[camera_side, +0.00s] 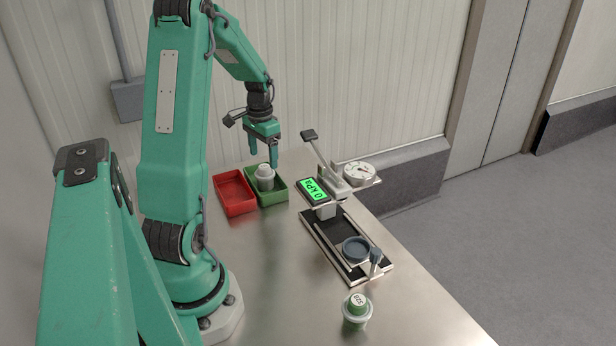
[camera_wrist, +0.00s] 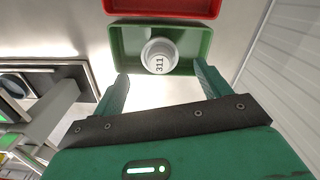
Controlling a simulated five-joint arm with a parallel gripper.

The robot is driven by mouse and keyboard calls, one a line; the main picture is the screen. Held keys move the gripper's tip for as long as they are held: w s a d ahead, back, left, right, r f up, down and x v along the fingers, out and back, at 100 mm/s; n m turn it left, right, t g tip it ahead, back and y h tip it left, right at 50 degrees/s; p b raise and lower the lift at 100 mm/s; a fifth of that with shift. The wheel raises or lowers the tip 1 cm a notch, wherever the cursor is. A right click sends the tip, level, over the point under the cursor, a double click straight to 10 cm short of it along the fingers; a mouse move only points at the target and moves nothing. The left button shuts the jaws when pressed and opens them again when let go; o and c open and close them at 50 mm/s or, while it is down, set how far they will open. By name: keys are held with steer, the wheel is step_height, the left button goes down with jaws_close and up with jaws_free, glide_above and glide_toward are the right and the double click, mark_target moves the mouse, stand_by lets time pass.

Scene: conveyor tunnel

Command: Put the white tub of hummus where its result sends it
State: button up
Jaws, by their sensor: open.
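A white tub (camera_side: 265,178) stands upright in the green tray (camera_side: 273,197). In the wrist view the white tub (camera_wrist: 159,57) shows a lid marked 311, inside the green tray (camera_wrist: 124,42). My gripper (camera_side: 263,157) is open and empty above the green tray. In the wrist view its two fingers (camera_wrist: 160,85) are spread wide on either side, with the tub ahead between them and no contact visible.
A red tray (camera_side: 234,193) beside the green one looks empty. A tester (camera_side: 345,243) with a round grey cup, a lever, a dial gauge (camera_side: 359,174) and a green display (camera_side: 314,190) reading 0 kPa stands to the right. The table (camera_side: 265,255) between is clear.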

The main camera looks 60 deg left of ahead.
steer(key=shift+r, duration=2.65)
steer(key=w+d+r+m+t+y, duration=0.15)
steer(key=d+r, duration=0.25)
steer(key=d, duration=0.4)
steer(key=w+d+r+t, duration=0.15)
steer(key=d+r, duration=0.25)
steer(key=d, duration=0.4)
steer(key=s+d+r+t, duration=0.1)
steer(key=s+d, duration=0.2)
steer(key=d, duration=0.5)
steer(key=s+d+r+m+t+h, duration=0.1)
steer(key=s+d, duration=0.3)
steer(key=d, duration=0.4)
steer(key=shift+d+t, duration=0.25)
steer(key=shift+t, duration=0.05)
